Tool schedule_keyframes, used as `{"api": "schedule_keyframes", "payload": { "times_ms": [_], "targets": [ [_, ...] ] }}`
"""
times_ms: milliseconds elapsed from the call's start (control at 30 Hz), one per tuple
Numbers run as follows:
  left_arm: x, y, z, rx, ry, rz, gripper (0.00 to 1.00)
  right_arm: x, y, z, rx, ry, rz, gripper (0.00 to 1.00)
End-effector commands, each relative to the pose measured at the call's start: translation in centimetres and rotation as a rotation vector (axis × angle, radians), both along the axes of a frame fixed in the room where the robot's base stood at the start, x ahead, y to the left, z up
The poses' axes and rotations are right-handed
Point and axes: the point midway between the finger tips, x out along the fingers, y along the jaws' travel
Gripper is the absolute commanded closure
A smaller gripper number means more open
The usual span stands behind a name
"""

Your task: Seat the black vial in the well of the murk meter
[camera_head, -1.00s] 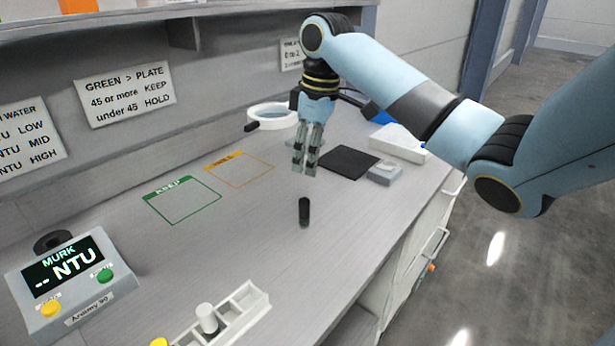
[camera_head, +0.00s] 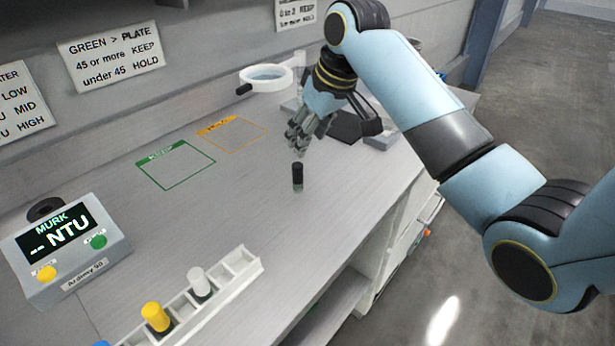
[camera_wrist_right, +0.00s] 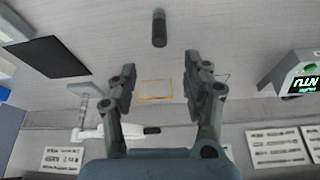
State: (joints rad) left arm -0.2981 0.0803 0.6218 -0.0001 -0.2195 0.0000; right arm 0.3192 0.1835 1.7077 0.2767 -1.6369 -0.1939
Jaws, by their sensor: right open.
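The black vial (camera_head: 297,177) stands upright on the bare bench, in front of my right gripper. In the right wrist view the vial (camera_wrist_right: 159,28) is beyond the fingertips and between their lines, apart from both. My right gripper (camera_head: 301,146) is open and empty, just behind and above the vial; its two fingers (camera_wrist_right: 158,78) are spread in the wrist view. The murk meter (camera_head: 66,250) stands at the left front, its screen reading "-- NTU". Its dark round well (camera_head: 45,209) is at the back of its top. My left gripper is not in view.
A white rack (camera_head: 238,278) holds a white-capped vial (camera_head: 200,284) and a yellow-capped vial (camera_head: 156,317) at the front. Green (camera_head: 176,187) and orange (camera_head: 233,146) outlined squares lie flat. A dark mat (camera_head: 346,126) is behind the gripper. The bench between vial and meter is clear.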

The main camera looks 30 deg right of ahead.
Motion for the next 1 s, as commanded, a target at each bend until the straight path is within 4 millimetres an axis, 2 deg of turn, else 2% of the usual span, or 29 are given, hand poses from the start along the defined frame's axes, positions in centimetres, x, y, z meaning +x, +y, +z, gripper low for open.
{"api": "schedule_keyframes", "payload": {
  "times_ms": [100, 200, 367, 600, 900, 1000],
  "targets": [
    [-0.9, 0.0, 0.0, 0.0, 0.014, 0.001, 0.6, 0.7, 0.2, -2.0, 0.002, 0.004, 0.0, 0.51],
    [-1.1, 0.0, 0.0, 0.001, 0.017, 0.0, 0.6, 1.1, 0.3, -3.1, 0.0, 0.003, 0.0, 0.51],
    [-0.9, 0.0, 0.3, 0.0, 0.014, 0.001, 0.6, 1.5, 0.4, -4.2, 0.0, 0.003, 0.001, 0.51],
    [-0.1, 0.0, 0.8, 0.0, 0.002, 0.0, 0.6, 2.7, 0.6, -7.7, 0.0, 0.003, 0.001, 0.51],
    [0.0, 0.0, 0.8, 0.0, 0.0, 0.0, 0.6, 3.0, 0.6, -8.4, -0.002, 0.001, 0.001, 0.51],
    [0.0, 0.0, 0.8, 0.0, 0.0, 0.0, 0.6, 3.0, 0.6, -8.4, -0.001, 0.001, 0.002, 0.62]
  ]
}}
